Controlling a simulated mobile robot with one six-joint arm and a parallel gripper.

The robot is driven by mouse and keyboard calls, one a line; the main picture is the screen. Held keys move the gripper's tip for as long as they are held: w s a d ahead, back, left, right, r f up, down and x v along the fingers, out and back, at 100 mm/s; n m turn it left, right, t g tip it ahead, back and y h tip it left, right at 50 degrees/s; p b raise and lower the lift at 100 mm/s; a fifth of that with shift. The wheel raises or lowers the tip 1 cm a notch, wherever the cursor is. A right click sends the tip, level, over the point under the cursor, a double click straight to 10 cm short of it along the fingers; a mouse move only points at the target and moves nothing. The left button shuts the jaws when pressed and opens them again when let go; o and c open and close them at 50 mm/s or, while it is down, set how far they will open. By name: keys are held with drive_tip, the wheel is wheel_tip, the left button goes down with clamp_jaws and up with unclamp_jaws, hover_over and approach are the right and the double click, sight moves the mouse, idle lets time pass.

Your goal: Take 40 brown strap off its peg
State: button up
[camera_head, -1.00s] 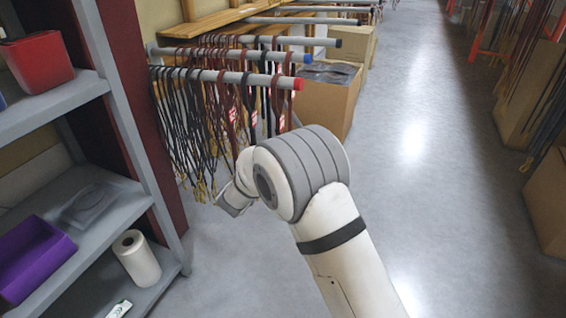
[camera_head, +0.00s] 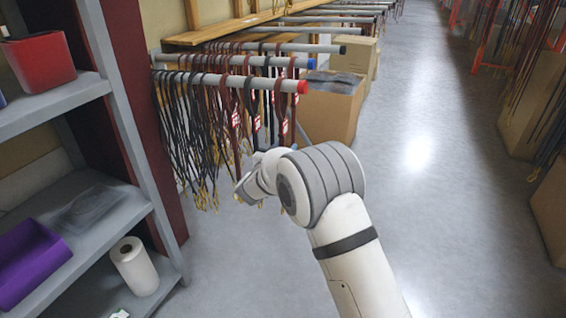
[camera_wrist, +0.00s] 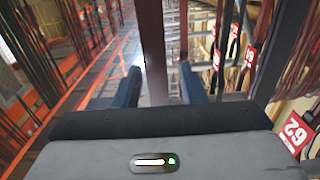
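Brown straps (camera_head: 224,95) and black straps hang in a row on the red-tipped peg (camera_head: 262,84), some with red-and-white tags. I cannot read a 40 on any tag. In the wrist view, my gripper (camera_wrist: 160,88) is open, with its two dark fingers apart. A wide brown strap (camera_wrist: 152,40) hangs upright between the fingers, with no visible grip on it. Its tag is not in view, so I cannot tell its number. In the head view my gripper (camera_head: 248,188) is low by the hanging straps, partly hidden by my wrist.
A grey shelf (camera_head: 100,245) is at the left. In the wrist view, red tags (camera_wrist: 294,132) hang at the right. The floor aisle (camera_head: 440,200) is clear.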

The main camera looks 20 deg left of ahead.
sight(281, 141)
clamp_jaws()
drive_tip(key=shift+r, duration=0.15)
wheel_tip(281, 141, up, 4)
drive_tip(key=shift+f+p, duration=0.1)
drive_tip(key=shift+p, duration=1.1)
drive_tip(key=s+d+p, duration=0.1)
drive_tip(key=d+p, duration=0.1)
drive_tip(key=d, duration=1.6)
drive_tip(key=shift+s+f+p, duration=0.15)
drive_tip(key=shift+f+p, duration=0.1)
drive_tip(key=shift+p, duration=0.15)
